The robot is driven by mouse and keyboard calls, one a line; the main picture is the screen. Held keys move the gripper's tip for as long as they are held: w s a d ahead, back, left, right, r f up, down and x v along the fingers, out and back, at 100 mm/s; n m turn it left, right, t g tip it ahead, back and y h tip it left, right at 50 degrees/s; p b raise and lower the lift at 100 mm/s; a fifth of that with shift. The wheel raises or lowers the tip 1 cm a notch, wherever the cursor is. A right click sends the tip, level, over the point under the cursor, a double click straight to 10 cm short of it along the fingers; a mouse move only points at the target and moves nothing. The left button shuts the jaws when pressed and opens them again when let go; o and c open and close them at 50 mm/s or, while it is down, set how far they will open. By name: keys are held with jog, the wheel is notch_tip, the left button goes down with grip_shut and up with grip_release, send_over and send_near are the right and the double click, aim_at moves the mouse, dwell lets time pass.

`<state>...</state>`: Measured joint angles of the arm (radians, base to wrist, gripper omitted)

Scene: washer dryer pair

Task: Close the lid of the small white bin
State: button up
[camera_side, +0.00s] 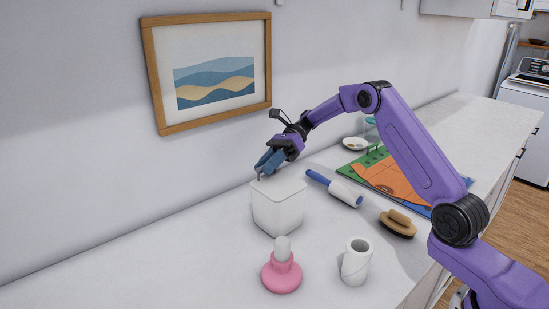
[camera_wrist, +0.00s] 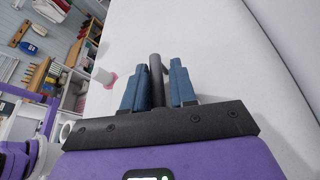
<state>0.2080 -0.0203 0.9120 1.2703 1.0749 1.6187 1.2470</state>
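The small white bin (camera_side: 278,212) stands upright on the white counter in the side view. Its top looks white and flat, but I cannot tell how its lid sits. My gripper (camera_side: 262,172) is at the bin's back left top edge, fingers pointing down; I cannot tell whether it touches the bin. In the wrist view the two blue fingers (camera_wrist: 157,72) stand a little apart with a dark rod (camera_wrist: 156,85) showing between them. I cannot tell whether they grip it. The bin is not clearly seen in the wrist view.
A pink-based object (camera_side: 282,274) and a white roll (camera_side: 356,262) stand in front of the bin. A blue-handled lint roller (camera_side: 335,188) and a brush (camera_side: 397,223) lie to its right. A framed picture (camera_side: 212,72) hangs behind. The counter's left part is clear.

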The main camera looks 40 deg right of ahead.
jog(key=v, duration=1.1)
jog(key=shift+d, duration=0.4)
jog(key=r+n+g+h, duration=0.1)
jog(key=n+g+h, duration=0.15)
jog(key=n, duration=0.25)
send_over(278, 180)
jog(key=shift+s+t+h, duration=0.1)
jog(key=shift+t+h, duration=0.15)
jog(key=shift+h, duration=0.2)
jog(key=s+a+n, duration=0.1)
jog(key=s+a+n+h, duration=0.1)
jog(key=s, duration=0.1)
jog(key=s+a+n+h, duration=0.1)
jog(key=s+a, duration=0.1)
jog(key=shift+g, duration=0.4)
jog(key=s+a+f+n+t+h, duration=0.2)
jog(key=s+n+h, duration=0.5)
jog(key=s+n, duration=1.15)
jog(key=s+d+f+n+t, duration=0.1)
jog(key=s+d+n, duration=0.2)
jog(key=s, duration=0.4)
jog(key=s+d+f+n+t, duration=0.2)
jog(key=s+d+n, duration=0.1)
jog(key=s, duration=0.3)
jog(key=shift+s+d+h, duration=0.35)
jog(key=shift+d+h, duration=0.05)
